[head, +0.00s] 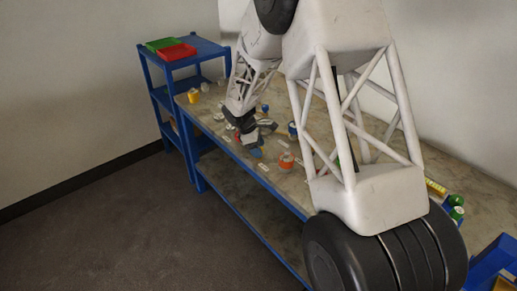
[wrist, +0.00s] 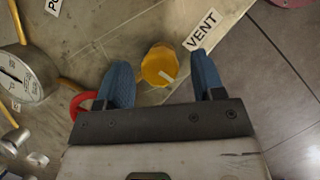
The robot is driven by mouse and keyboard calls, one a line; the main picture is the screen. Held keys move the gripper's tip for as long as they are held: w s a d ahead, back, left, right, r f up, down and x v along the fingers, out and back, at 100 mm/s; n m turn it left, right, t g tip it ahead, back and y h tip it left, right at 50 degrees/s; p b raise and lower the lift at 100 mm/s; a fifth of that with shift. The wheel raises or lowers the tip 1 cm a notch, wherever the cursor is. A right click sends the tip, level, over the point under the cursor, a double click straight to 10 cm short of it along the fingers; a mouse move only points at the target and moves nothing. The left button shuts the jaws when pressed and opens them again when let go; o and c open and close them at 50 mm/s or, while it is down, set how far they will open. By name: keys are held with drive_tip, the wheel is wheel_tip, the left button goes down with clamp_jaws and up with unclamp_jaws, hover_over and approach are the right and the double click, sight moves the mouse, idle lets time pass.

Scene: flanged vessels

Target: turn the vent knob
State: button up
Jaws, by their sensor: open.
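The yellow vent knob (wrist: 156,62) is on the worktop in the wrist view, with a pale pointer mark on its lower right. A white label reading VENT (wrist: 202,32) lies to its right. My gripper (wrist: 160,66) is open, its two blue fingers on either side of the knob in the picture with gaps on both sides. I cannot tell how far the fingertips are above the knob. In the head view my gripper (head: 250,138) is low over the front part of the bench, and I cannot make out the knob there.
The bench edge is right of the label. An orange-and-white jar (head: 286,160) stands right of my gripper.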

drive_tip(key=shift+d+f, duration=0.1)
drive_tip(key=shift+f, duration=0.15)
drive_tip(key=c, duration=0.9)
